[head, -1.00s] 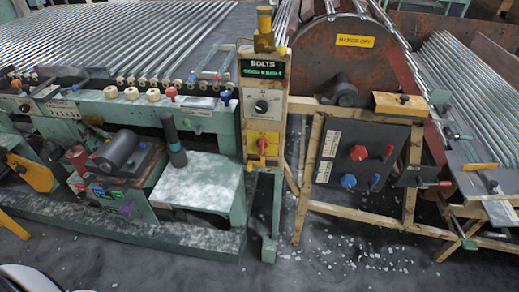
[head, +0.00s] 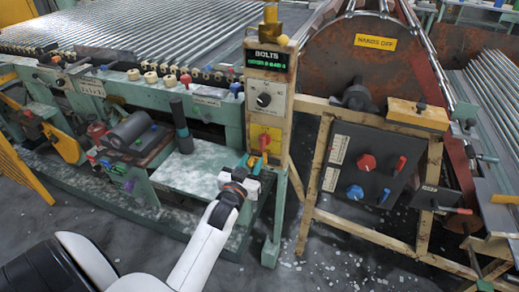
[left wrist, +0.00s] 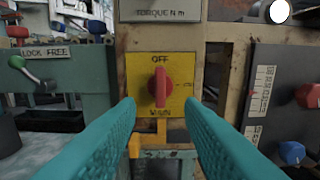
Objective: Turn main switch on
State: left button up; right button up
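The main switch is a red knob (left wrist: 160,88) on a yellow plate (left wrist: 134,68), with "OFF" above it and partly hidden lettering below. Its grip stands upright, in line with "OFF". In the head view the yellow plate (head: 274,134) sits low on the wooden post, and the red knob (head: 264,143) shows just beyond my gripper. My left gripper (head: 256,162) reaches up to the switch from below. In the left wrist view its two teal fingers (left wrist: 161,104) are open, one on each side of the knob, with nothing between them held. My right gripper is out of view.
Above the switch is a grey torque dial panel (head: 265,98) under a "BOLTS" display (head: 269,61). A dark panel (head: 345,172) with red and blue knobs stands to the right. A green bench (head: 190,173) is to the left. A lever marked "LOCK FREE" (left wrist: 27,70) is nearby.

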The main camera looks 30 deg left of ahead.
aim_at(261, 146)
pick_arm(q)
jog(key=x, duration=0.7)
grip_shut()
